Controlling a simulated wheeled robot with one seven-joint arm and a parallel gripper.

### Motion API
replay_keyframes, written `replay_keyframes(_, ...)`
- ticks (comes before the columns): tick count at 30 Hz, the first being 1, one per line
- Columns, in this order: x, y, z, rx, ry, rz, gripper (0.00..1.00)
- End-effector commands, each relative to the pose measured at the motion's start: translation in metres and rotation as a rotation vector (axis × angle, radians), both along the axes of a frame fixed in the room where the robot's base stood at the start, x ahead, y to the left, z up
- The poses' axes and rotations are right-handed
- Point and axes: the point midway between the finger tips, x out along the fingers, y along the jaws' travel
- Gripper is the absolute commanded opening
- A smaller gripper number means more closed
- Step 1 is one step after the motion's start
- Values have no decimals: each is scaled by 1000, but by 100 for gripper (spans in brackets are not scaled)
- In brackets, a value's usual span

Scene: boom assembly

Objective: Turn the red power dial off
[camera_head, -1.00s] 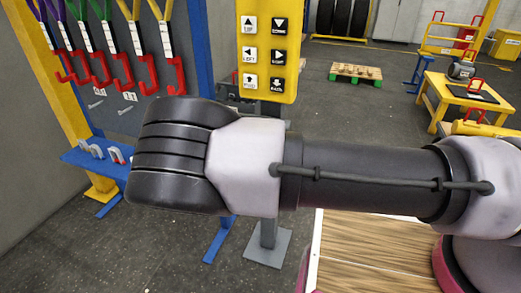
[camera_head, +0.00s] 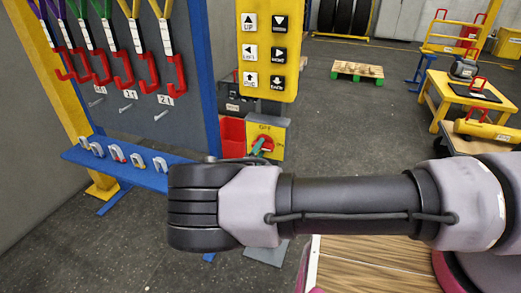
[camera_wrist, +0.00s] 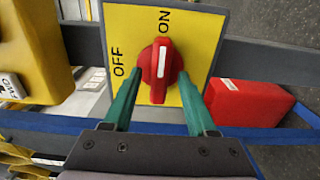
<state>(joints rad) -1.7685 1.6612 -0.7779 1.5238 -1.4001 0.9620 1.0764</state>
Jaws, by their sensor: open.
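The red power dial (camera_wrist: 160,70) sits on a yellow panel (camera_wrist: 205,40) marked OFF at the left and ON at the top in the wrist view. Its white line is upright and points to ON. My gripper (camera_wrist: 157,82) is open, with one green finger on each side of the dial. The fingertips are close to the dial; whether they touch it I cannot tell. In the head view the dial (camera_head: 264,142) shows above my forearm, with a green finger in front of it. My arm hides the rest of the gripper there.
A yellow control box with arrow buttons (camera_head: 268,50) hangs above the panel. A red box (camera_wrist: 245,102) is right of the dial in the wrist view. A blue shelf (camera_head: 130,170) with shackles and a board of hanging straps stand at the left.

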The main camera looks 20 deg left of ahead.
Motion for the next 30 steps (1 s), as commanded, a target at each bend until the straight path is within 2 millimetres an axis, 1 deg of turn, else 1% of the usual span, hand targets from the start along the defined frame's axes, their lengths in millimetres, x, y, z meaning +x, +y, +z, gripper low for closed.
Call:
replay_keyframes(4,6,0,0,0,0,0,57)
replay_keyframes(11,6,0,0,0,0,0,57)
replay_keyframes(12,6,0,0,0,0,0,42)
replay_keyframes(14,6,0,0,0,0,0,19)
replay_keyframes(15,6,0,0,0,0,0,4)
replay_keyframes(16,6,0,0,0,0,0,0)
replay_keyframes(23,6,0,0,-7,2,0,0)
replay_keyframes(30,6,0,0,-83,7,0,0)
